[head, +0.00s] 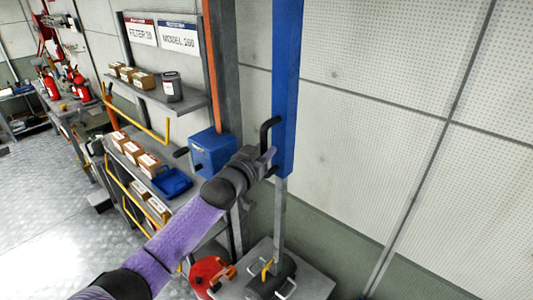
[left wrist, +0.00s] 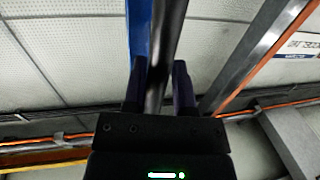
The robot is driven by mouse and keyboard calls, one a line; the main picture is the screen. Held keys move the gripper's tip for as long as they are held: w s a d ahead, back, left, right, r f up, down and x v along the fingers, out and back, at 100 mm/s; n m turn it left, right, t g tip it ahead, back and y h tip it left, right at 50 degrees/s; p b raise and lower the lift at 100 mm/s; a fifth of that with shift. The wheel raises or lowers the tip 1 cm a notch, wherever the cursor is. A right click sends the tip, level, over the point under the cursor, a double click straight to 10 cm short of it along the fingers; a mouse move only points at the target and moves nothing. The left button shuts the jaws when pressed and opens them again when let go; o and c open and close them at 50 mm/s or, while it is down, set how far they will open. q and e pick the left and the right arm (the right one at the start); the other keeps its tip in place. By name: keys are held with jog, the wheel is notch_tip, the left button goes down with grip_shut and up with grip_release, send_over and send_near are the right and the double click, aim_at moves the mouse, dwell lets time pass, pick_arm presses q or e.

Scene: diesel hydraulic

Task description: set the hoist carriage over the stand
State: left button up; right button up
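A tall blue housing (head: 288,80) runs up out of the top of the head view, with a grey bar (head: 280,210) below it; it looks like the hoist carriage. A black handle (head: 265,132) sticks out from its left side. My left gripper (head: 270,163) is at this handle. In the left wrist view the gripper (left wrist: 160,85) has its fingers on both sides of a black bar, with little or no gap. A grey stand top (head: 315,284) at the bottom holds a dark cylinder with white handles and a yellow hook (head: 267,270). My right gripper is out of view.
A blue box (head: 212,152) with black knobs sits on the grey post left of my gripper. Shelves (head: 165,98) with cartons and a can stand further left. A red canister (head: 208,272) is beside the stand. A panelled wall (head: 400,120) closes the right.

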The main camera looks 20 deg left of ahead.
pick_arm(q)
jog(key=o, duration=0.3)
jog(key=shift+w+a, duration=0.1)
jog(key=shift+a, duration=0.15)
jog(key=shift+d, duration=0.15)
jog(key=s+a, duration=0.1)
jog(key=s, duration=0.9)
jog(key=shift+a+b, duration=0.3)
jog(key=shift+b, duration=0.1)
